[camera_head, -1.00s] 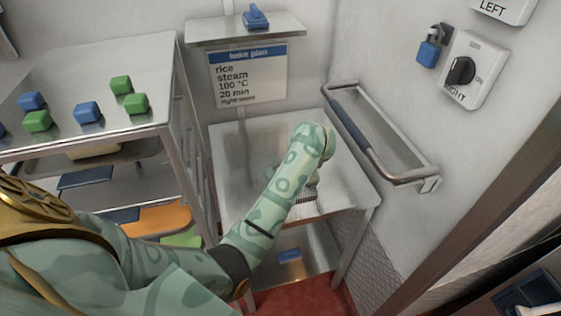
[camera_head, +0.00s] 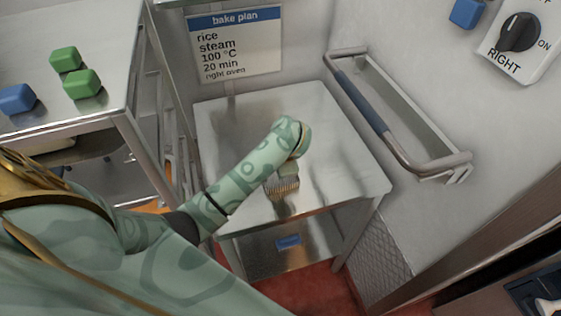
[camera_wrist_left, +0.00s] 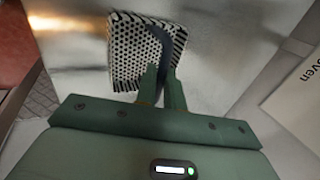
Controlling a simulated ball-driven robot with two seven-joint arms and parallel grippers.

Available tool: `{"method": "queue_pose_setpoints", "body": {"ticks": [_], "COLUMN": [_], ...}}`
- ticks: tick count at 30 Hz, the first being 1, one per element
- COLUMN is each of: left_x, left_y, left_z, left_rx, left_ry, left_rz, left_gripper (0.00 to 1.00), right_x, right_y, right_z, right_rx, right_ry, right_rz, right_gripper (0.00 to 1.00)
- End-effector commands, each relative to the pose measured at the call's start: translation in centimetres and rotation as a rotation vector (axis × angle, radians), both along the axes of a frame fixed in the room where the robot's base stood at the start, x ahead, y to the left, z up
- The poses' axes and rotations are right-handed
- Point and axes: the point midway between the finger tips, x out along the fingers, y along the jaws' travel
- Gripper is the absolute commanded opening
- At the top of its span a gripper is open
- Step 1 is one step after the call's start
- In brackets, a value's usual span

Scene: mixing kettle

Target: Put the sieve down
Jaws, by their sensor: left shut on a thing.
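The sieve is a perforated metal piece with dark holes and a striped rim; it shows in the left wrist view (camera_wrist_left: 132,55), with a dark blue handle strip (camera_wrist_left: 158,35) running between my fingers. My left gripper (camera_wrist_left: 162,88) is shut on this handle. In the head view, the sieve (camera_head: 283,187) peeks out below my left gripper (camera_head: 287,171), over the steel table (camera_head: 235,120). My forearm and wrist hide much of the gripper and the sieve. I cannot tell whether the sieve touches the table top. My right gripper is out of view.
The table top around the sieve is bare. A wall rail with a blue grip (camera_head: 358,112) runs along its right side. A steel cart (camera_head: 120,95) with blue and green blocks stands at left. A bake plan sign (camera_head: 236,45) hangs behind. A lower shelf holds a blue block (camera_head: 288,242).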

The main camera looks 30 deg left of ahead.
Motion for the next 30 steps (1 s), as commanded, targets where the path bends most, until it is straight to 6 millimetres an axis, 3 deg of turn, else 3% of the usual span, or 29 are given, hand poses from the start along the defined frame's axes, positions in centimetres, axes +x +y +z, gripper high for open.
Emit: {"method": "queue_pose_setpoints", "body": {"ticks": [5,6,8,9,18,23,30], "left_x": [0.0,0.0,0.0,0.0,0.1,-0.5,-2.0], "left_y": [0.0,0.0,0.0,0.0,0.1,-0.8,-2.5], "left_z": [-0.3,-0.4,-0.2,-0.2,0.1,2.4,7.8], "left_rx": [0.000,0.000,0.001,0.001,0.002,-0.003,-0.004], "left_ry": [-0.002,0.000,-0.001,-0.001,-0.002,-0.004,-0.004], "left_rz": [0.001,0.000,0.000,0.000,0.000,-0.001,0.001], "left_gripper": [0.00,0.13,0.30,0.32,0.32,0.32,0.32], "right_x": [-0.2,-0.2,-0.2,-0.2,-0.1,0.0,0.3], "right_y": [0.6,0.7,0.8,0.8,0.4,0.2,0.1], "right_z": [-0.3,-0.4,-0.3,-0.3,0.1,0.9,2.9], "right_rx": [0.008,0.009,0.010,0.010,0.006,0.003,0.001], "right_ry": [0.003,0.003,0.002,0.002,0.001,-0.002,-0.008], "right_rz": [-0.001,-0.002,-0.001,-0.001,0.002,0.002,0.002], "right_gripper": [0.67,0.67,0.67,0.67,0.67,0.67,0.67]}}
